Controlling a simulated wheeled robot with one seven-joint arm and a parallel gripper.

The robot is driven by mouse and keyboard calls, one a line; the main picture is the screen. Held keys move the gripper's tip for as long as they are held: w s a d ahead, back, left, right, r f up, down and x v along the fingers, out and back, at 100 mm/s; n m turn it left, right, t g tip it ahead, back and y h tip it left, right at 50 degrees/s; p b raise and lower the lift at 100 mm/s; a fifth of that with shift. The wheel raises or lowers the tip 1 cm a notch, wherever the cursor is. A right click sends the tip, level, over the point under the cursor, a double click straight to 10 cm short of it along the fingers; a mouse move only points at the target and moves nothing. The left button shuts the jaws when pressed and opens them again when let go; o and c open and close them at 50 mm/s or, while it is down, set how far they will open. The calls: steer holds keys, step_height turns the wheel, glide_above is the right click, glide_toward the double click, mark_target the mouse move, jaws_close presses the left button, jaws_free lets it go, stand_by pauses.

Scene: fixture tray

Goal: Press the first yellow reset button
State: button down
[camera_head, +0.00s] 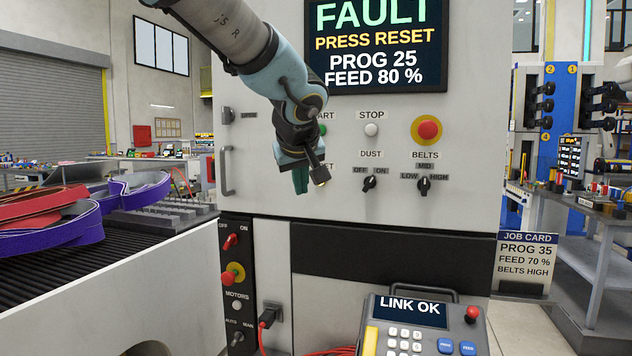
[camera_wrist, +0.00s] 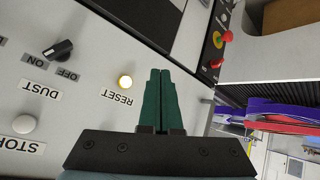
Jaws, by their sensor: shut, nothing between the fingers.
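The yellow reset button (camera_wrist: 125,81) is a small round lit button on the pale machine panel, with the label RESET (camera_wrist: 117,96) beside it in the wrist view. My gripper (camera_wrist: 161,72) has its green fingers shut together with nothing between them. In the wrist view the button appears just left of the fingertips, apart from them in the picture. In the head view my gripper (camera_head: 300,183) hangs in front of the panel and hides the button; only the end of its label shows. The screen (camera_head: 376,45) reads FAULT, PRESS RESET, PROG 25, FEED 80 %.
A pendant (camera_head: 424,318) reads LINK OK. A job card (camera_head: 526,257) stands right. A conveyor (camera_head: 60,240) with purple and red parts lies left.

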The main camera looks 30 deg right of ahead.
steer(key=p, duration=0.5)
glide_toward(316, 189)
steer(key=shift+w+d+f, duration=0.15)
steer(key=shift+w+f, duration=0.3)
steer(key=shift+f, duration=0.35)
steer(key=shift+w+d+f, duration=0.1)
steer(key=shift+w+f, duration=0.4)
steer(key=shift+f, duration=0.3)
stand_by(0.5)
steer(key=shift+w+d, duration=0.25)
steer(key=shift+w, duration=0.05)
steer(key=shift+w+d, duration=0.3)
stand_by(0.9)
stand_by(0.4)
steer(key=shift+s+a+b, duration=0.55)
steer(key=shift+s+b, duration=0.1)
steer(key=shift+b, duration=0.3)
